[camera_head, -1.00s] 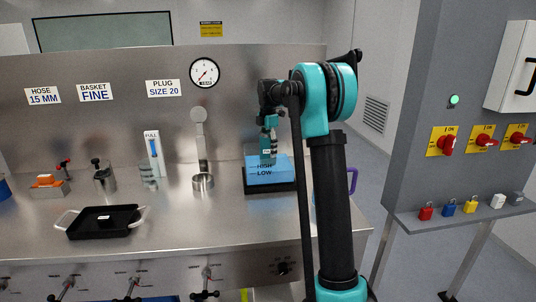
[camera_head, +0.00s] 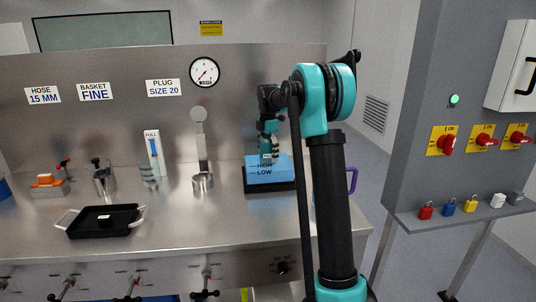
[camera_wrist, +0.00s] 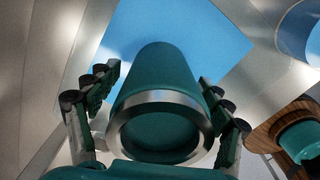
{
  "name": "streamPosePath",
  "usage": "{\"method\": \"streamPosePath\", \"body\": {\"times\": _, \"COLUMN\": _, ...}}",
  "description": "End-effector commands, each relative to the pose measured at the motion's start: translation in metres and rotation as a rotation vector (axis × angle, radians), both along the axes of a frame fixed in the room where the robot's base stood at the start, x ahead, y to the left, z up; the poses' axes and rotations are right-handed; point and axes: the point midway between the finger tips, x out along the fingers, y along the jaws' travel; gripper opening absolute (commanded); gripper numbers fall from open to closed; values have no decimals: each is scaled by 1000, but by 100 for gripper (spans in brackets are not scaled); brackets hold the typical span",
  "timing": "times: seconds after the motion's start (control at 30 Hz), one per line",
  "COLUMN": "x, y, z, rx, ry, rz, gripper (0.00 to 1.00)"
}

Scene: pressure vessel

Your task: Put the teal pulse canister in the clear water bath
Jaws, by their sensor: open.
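The teal pulse canister (camera_wrist: 160,105), a teal cylinder with a silver band at its near end, is between the spread fingers of my gripper (camera_wrist: 160,112) in the wrist view. Blue water fills the view beyond its far end. In the head view my gripper (camera_head: 268,140) is low over the clear water bath (camera_head: 281,172), a box of blue water marked HIGH and LOW. The canister's body is hard to tell from my gripper there. My gripper is open, with a finger on each side of the canister. I cannot tell whether the canister touches the bath floor.
The bath stands on a black base (camera_head: 284,187) at the steel bench's right end. A black tray (camera_head: 104,228) with white handles and a steel cup (camera_head: 203,182) stand to the left. A purple handle (camera_head: 352,180) shows behind my arm. The bench front is mostly clear.

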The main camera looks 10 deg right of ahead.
Motion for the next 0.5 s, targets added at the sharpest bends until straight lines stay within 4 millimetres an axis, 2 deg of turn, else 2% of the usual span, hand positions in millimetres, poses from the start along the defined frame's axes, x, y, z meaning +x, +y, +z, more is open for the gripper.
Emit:
{"method": "streamPosePath", "body": {"times": 0.17, "x": 0, "y": 0, "z": 12, "rx": 0, "ry": 0, "rz": 0, "gripper": 80}}
{"method": "streamPosePath", "body": {"times": 0.5, "x": 0, "y": 0, "z": 78, "rx": 0, "ry": 0, "rz": 0, "gripper": 80}}
